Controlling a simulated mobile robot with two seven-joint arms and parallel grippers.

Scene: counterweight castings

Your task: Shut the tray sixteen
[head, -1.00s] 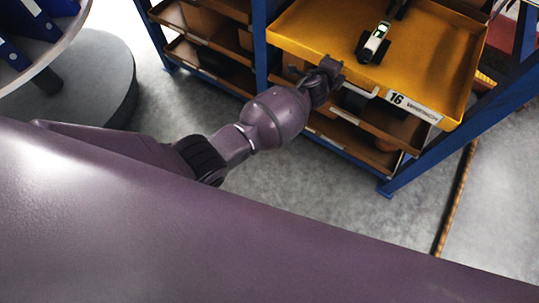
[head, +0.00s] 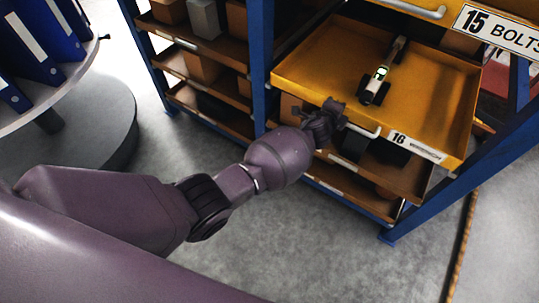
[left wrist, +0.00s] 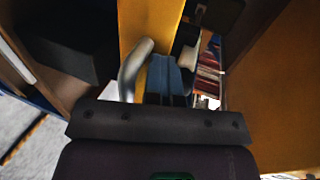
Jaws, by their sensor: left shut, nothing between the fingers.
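Tray sixteen (head: 440,95) is a yellow tray labelled 16 on its front, pulled out of a blue rack in the head view. A light bar handle (head: 362,131) sits on its front, left of the label. My left gripper (head: 338,110) is shut and empty at the tray's front, by the left end of the handle. In the left wrist view the shut fingers (left wrist: 166,78) lie beside the curved handle (left wrist: 131,68), before the yellow front (left wrist: 148,22). I cannot tell whether they touch it. My right gripper is out of view.
A tool with a small green screen (head: 379,80) lies in tray sixteen. Tray 15 (head: 500,28) is above it at the right. Lower brown trays (head: 350,185) hold parts. A round stand with blue binders (head: 40,40) is at left. The floor (head: 290,240) in front is clear.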

